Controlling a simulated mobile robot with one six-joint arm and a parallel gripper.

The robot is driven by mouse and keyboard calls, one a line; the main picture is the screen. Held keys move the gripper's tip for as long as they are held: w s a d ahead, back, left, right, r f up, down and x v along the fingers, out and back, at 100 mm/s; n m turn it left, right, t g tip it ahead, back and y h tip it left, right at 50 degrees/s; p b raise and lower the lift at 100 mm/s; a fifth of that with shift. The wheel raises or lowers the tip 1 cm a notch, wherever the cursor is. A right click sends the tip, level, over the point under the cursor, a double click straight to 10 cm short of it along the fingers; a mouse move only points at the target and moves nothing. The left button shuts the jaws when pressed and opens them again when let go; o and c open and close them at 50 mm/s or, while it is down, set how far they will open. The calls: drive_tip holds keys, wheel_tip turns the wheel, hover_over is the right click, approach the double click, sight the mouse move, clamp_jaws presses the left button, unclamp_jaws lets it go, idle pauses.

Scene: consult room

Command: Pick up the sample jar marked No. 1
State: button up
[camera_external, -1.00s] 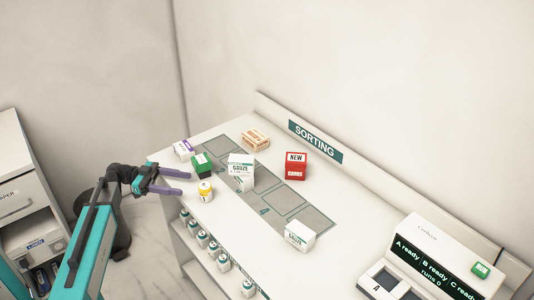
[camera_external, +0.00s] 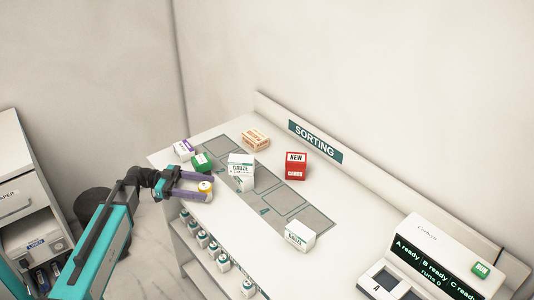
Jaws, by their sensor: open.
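The sample jar (camera_external: 205,186), white with a yellow top, stands on the sorting counter near its front left edge. Its number is mostly hidden by my gripper in this view. My gripper (camera_external: 208,185) has its purple fingers open, with one finger on the far side of the jar and the other on the near side. The jar sits between the fingertips. I cannot tell whether either finger touches it.
A green box (camera_external: 201,162) and a purple-white box (camera_external: 183,149) stand just behind my gripper. White gauze boxes (camera_external: 240,166), a red box (camera_external: 295,166) and an orange-white box (camera_external: 256,139) stand further along. Several jars (camera_external: 203,240) line the shelf below. The analyser (camera_external: 430,250) is at right.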

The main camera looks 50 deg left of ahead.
drive_tip(key=shift+w+d, duration=0.1)
drive_tip(key=shift+p+x, duration=0.8)
drive_tip(key=shift+x, duration=1.65)
drive_tip(key=c, duration=1.1)
drive_tip(key=shift+r, duration=0.25)
drive_tip(key=shift+c, duration=0.2)
